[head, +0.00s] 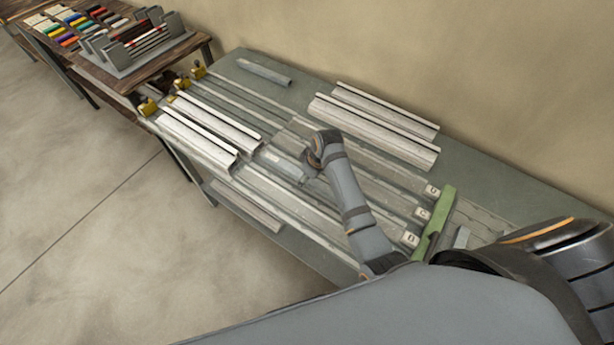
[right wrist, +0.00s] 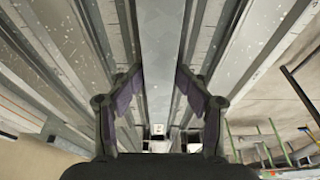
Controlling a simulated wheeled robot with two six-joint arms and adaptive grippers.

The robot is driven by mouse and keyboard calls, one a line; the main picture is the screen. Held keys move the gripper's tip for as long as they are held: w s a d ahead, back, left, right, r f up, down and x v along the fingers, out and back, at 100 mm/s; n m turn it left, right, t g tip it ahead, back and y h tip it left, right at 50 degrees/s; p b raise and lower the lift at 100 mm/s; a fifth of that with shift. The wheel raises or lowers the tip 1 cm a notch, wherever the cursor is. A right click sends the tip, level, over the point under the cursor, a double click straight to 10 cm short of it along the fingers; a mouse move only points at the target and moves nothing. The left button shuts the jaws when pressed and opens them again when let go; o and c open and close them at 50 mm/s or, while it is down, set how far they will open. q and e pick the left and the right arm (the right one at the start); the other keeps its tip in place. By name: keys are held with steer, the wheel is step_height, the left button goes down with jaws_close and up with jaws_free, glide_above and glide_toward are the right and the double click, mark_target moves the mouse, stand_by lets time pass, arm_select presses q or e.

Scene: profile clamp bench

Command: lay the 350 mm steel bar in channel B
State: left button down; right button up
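The steel bar (head: 284,163) is a flat, smooth grey bar in the middle of the bench, partly hidden by my right arm. In the right wrist view the bar (right wrist: 162,60) runs lengthwise between the fingers of my right gripper (right wrist: 162,78), whose tips meet its two long edges. In the head view the right gripper (head: 308,165) is mostly hidden by its wrist. Long channels run beneath, with end labels; the nearest label (head: 410,239) seems to read B. I cannot tell how far the bar is above the channels. My left gripper is not in view.
White profiles lie on the near left (head: 197,140) and at the back (head: 375,130). A short grey bar (head: 265,72) lies at the back left, and a flat strip (head: 247,205) near the front edge. A green block (head: 436,225) stands by the labels. Yellow clamps (head: 148,107) are at the left end.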

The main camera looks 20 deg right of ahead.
steer(key=shift+s, duration=0.1)
steer(key=b+v, duration=0.1)
steer(key=v, duration=1.2)
